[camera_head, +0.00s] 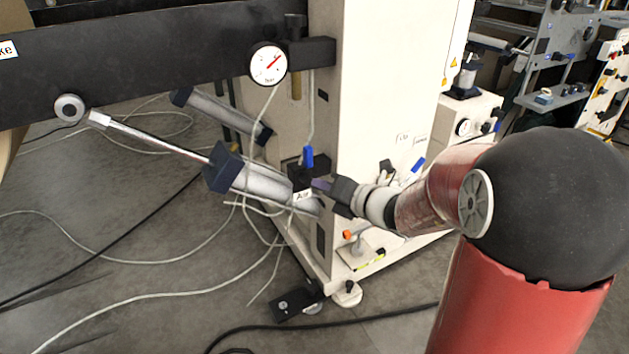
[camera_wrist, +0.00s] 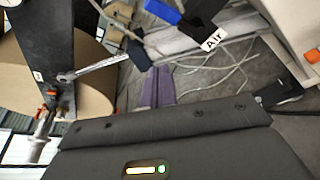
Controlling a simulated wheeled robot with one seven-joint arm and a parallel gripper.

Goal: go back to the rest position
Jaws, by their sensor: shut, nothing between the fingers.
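My gripper (camera_head: 321,184) is at the end of my red and black arm, which reaches in from the right in the head view. Its purple fingers are together with nothing between them, close to the black valve block marked "Air" (camera_head: 303,197). Whether they touch it I cannot tell. A blue lever (camera_head: 307,157) stands upright on that block. In the wrist view the purple fingers (camera_wrist: 158,84) point away from me. The "Air" label (camera_wrist: 213,40) and the blue lever (camera_wrist: 162,10) are above and to the right of them.
A white machine cabinet (camera_head: 375,75) stands behind the valve. A pneumatic cylinder (camera_head: 262,183) and a dark beam (camera_head: 150,58) with a pressure gauge (camera_head: 268,64) are at the left. Pale hoses (camera_head: 155,296) trail over the grey floor. A brown roll (camera_wrist: 95,70) shows in the wrist view.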

